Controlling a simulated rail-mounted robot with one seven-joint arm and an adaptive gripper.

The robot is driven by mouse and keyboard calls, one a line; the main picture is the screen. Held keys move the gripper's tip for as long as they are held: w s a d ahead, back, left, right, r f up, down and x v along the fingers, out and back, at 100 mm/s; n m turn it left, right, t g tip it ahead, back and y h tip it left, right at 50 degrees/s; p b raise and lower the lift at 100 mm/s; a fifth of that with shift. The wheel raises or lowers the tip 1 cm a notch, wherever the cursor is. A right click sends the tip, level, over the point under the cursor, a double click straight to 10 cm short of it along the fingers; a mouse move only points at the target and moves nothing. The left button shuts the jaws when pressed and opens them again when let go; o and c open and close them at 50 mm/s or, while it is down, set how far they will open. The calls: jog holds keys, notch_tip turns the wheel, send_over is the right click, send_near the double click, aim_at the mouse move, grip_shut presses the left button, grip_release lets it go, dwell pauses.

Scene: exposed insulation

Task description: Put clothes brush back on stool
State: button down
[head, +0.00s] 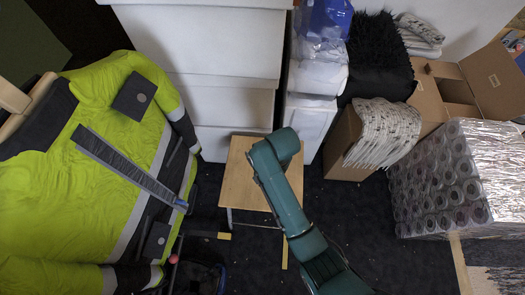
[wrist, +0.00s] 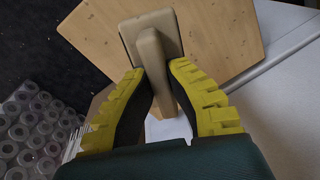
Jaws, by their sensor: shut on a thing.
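The stool (head: 236,185) has a light wooden top and metal legs; it stands in the middle of the floor. Its top (wrist: 225,30) also fills the upper part of the wrist view. The beige clothes brush (wrist: 148,28) is between the yellow-padded fingers of my gripper (wrist: 157,70), which are shut on its handle. The brush overlaps the stool top in the wrist view; I cannot tell whether it touches it. In the head view my teal arm reaches over the stool's right part and hides the gripper and brush.
A yellow high-visibility jacket (head: 60,185) hangs at the left. White drawers (head: 215,60) stand behind the stool. A cardboard box with papers (head: 383,130) and a wrapped stack of rolls (head: 440,185) are at the right. Dark floor (head: 360,225) lies clear right of the stool.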

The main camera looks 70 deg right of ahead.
jog(key=shift+s+d+m+g, duration=0.3)
jog(key=shift+s+d, duration=0.4)
jog(key=shift+d, duration=0.05)
jog(key=shift+s+f+y, duration=0.1)
jog(key=shift+f+y, duration=0.15)
jog(key=shift+y, duration=0.05)
notch_tip(320, 180, down, 10)
jog(key=b, duration=0.5)
jog(key=shift+a+r, duration=0.15)
jog(key=shift+r, duration=0.1)
jog(key=shift+f, duration=0.35)
jog(key=c, duration=1.2)
grip_release()
